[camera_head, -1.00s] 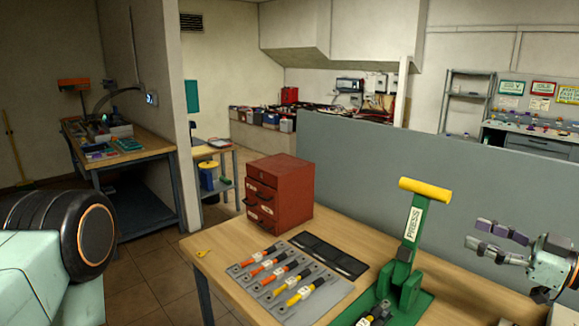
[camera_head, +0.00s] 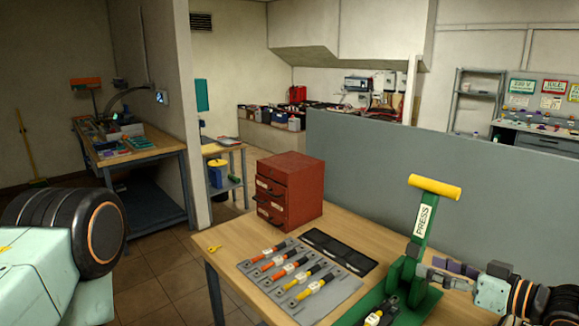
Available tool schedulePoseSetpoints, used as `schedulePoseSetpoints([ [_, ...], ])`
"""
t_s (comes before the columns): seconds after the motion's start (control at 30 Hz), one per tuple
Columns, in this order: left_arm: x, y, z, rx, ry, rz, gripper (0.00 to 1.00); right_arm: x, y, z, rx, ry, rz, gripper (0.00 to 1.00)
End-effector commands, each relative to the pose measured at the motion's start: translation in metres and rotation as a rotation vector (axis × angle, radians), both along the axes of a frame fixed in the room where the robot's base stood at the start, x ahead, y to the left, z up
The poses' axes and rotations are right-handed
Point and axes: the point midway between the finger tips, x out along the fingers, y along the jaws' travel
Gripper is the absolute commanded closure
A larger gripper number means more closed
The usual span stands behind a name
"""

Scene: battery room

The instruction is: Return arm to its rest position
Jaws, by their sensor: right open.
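My right gripper (camera_head: 448,275) comes in from the right edge. It is open, its grey fingers pointing left, close to the green press (camera_head: 404,272) and in front of or beside its upright; whether they touch I cannot tell. The press has a lever with a yellow handle (camera_head: 435,187) raised at the top. A small dark part with a pale label (camera_head: 380,313) sits on the press's base. On the left I see the pale green and black arm parts of my left arm, but its gripper is not in view.
A grey partition (camera_head: 375,160) stands behind the table. Floor is clear to the left.

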Motion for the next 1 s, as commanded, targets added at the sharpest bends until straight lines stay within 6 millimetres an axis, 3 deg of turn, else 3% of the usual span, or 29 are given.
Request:
schedulePoseSetpoints([
  [0.03, 0.000, 0.000, 0.000, 0.000, 0.000, 0.000, 0.60, -0.008, 0.018, -0.021, 0.003, 0.077, -0.008, 0.46],
  [0.1, 0.000, 0.000, 0.000, 0.000, 0.000, 0.000, 0.60, -0.019, 0.036, -0.049, 0.006, 0.181, -0.036, 0.46],
  [0.27, 0.000, 0.000, 0.000, 0.000, 0.000, 0.000, 0.60, -0.063, 0.071, -0.117, -0.025, 0.429, -0.109, 0.46],
  [0.37, 0.000, 0.000, 0.000, 0.000, 0.000, 0.000, 0.60, -0.103, 0.086, -0.159, -0.073, 0.591, -0.159, 0.46],
  [0.5, 0.000, 0.000, 0.000, 0.000, 0.000, 0.000, 0.60, -0.174, 0.097, -0.210, -0.173, 0.817, -0.230, 0.46],
  [0.7, 0.000, 0.000, 0.000, 0.000, 0.000, 0.000, 0.60, -0.277, 0.092, -0.251, -0.351, 1.078, -0.323, 0.46],
  [0.9, 0.000, 0.000, 0.000, 0.000, 0.000, 0.000, 0.60, -0.363, 0.074, -0.261, -0.530, 1.259, -0.390, 0.46],
  [0.97, 0.000, 0.000, -0.002, 0.000, 0.000, 0.000, 0.60, -0.382, 0.069, -0.263, -0.576, 1.297, -0.409, 0.46],
  [1.0, 0.000, 0.000, -0.013, 0.000, -0.001, 0.000, 0.60, -0.376, 0.069, -0.274, -0.563, 1.286, -0.412, 0.46],
])
